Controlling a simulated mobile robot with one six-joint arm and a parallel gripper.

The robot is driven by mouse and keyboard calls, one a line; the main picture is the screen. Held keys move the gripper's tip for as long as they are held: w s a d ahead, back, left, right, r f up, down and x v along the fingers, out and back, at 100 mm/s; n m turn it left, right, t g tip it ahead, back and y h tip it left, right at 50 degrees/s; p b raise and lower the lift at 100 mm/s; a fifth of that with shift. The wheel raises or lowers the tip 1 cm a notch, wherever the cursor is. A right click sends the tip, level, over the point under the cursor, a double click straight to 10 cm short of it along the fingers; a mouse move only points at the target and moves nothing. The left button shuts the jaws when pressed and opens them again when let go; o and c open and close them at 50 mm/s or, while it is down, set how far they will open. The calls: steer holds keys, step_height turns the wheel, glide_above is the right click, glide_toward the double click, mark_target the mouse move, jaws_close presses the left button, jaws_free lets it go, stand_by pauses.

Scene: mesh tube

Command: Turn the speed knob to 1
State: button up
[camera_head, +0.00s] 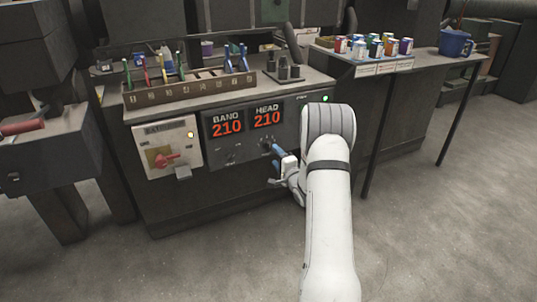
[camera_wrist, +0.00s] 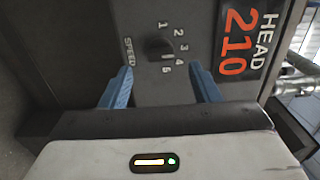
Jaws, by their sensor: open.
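The speed knob (camera_wrist: 157,46) is a small dark round knob on the grey panel in the wrist view, beside the word SPEED (camera_wrist: 128,52). The labels 1, 2, 3, 4 and a last digit run in an arc around its right side. A pale pointer mark sits at its lower right, toward the last digit, which is too small to read surely. My gripper (camera_wrist: 160,86) is open, with its blue fingers on either side below the knob, apart from it. In the head view my gripper (camera_head: 277,150) is at the panel front and partly hides the knob area.
The BAND and HEAD displays (camera_head: 246,121) both read 210. A red rotary switch (camera_head: 164,159) on a pale box is left of them. A tool rack (camera_head: 190,90) stands on the machine top. A side table (camera_head: 375,57) holds cans and a blue bucket (camera_head: 455,43).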

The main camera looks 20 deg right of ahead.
mark_target(269, 148)
steer(key=w+b, duration=0.1)
steer(key=w, duration=0.5)
steer(key=shift+w+a, duration=0.1)
steer(key=shift+w, duration=0.1)
steer(key=c, duration=0.9)
steer(key=shift+a, duration=0.2)
steer(key=shift+c, duration=0.4)
steer(key=shift+d, duration=0.1)
